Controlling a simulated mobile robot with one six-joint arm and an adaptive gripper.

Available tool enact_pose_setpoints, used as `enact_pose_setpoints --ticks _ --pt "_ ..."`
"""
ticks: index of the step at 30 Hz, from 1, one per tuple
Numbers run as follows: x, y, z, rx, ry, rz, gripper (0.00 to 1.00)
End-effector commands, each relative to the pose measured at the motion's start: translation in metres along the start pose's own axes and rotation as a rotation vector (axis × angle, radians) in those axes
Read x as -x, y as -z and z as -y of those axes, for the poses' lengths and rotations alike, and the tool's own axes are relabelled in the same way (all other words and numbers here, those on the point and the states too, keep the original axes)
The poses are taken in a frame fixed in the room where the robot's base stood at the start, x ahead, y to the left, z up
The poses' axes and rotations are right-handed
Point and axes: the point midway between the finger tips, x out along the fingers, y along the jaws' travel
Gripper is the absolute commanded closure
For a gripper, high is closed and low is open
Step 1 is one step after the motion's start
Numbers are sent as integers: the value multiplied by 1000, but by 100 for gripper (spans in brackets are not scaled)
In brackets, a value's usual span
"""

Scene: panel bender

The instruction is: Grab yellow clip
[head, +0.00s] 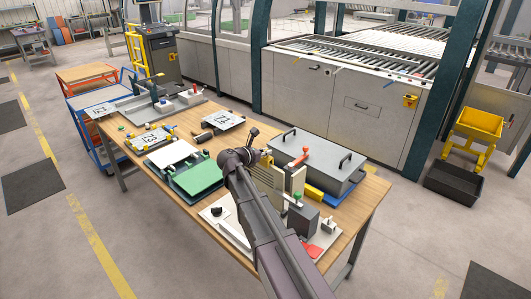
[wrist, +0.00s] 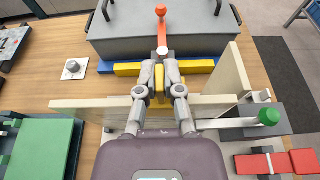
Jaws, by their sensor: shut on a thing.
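The yellow clip (wrist: 159,84) shows as a small yellow piece between my fingers in the wrist view. My gripper (wrist: 161,75) is shut on it, and the fingers hide much of its sides. The held clip is level with the top of a cream upright plate (wrist: 100,112); I cannot tell whether it still touches the plate. In the head view my gripper (head: 262,156) is over the fixture at the bench's right part, and my arm hides part of that spot.
A grey lidded box (head: 315,165) with two handles stands just behind. A red-knobbed lever (wrist: 161,12) rises ahead of my fingers. A second cream plate (wrist: 232,75) and a green knob (wrist: 269,117) are at the right. A green plate (head: 198,175) lies left on the wooden bench (head: 345,225).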

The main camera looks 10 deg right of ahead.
Motion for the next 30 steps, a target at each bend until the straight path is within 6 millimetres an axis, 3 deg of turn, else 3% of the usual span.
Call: enact_pose_setpoints --ticks 4,6,18,30 --pt "6 -19 0 0 0 0 100" --pt "18 -11 19 0 0 0 100" --pt "76 -2 88 0 0 1 100" --pt "104 4 121 0 1 1 100"
